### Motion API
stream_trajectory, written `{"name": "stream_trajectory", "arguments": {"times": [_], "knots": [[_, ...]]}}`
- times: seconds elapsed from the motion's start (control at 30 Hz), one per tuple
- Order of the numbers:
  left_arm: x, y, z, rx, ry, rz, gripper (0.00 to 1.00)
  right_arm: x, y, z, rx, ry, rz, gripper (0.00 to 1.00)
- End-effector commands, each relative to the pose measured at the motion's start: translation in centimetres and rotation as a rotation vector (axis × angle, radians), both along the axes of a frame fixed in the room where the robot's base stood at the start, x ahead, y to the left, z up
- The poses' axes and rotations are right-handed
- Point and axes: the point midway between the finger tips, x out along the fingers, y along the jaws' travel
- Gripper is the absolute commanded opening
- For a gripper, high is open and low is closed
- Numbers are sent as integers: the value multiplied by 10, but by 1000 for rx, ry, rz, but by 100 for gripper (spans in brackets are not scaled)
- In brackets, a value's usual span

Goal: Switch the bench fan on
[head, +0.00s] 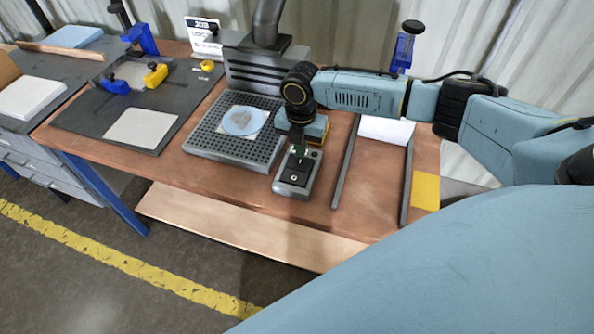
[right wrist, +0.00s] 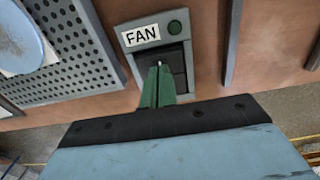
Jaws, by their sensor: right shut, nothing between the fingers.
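The fan switch box (head: 292,186) is a small grey unit on the wooden bench, with a black rocker on its face. In the right wrist view it carries a white FAN label (right wrist: 142,35), a round dark green lamp or button (right wrist: 175,27) and the black rocker (right wrist: 177,56). My right gripper (head: 298,150) is shut and empty, pointing down over the box. Its green fingers (right wrist: 158,80) overlap the rocker in the right wrist view and hide part of it. I cannot tell whether they touch it. My left gripper is out of view.
A grey perforated extraction plate (head: 205,143) with a round blue disc (head: 243,121) stands just left of the box, with a slotted hood (head: 255,72) and duct (head: 268,20) behind. Dark rails (head: 345,165) stand to the right. The bench in front is clear.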

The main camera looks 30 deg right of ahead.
Motion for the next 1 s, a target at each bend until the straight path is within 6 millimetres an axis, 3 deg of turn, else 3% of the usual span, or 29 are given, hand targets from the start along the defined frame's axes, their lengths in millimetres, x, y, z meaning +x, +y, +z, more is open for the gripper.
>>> {"name": "stream_trajectory", "arguments": {"times": [1.0], "knots": [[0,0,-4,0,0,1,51,0,0,-8,0,0,0,0]]}}
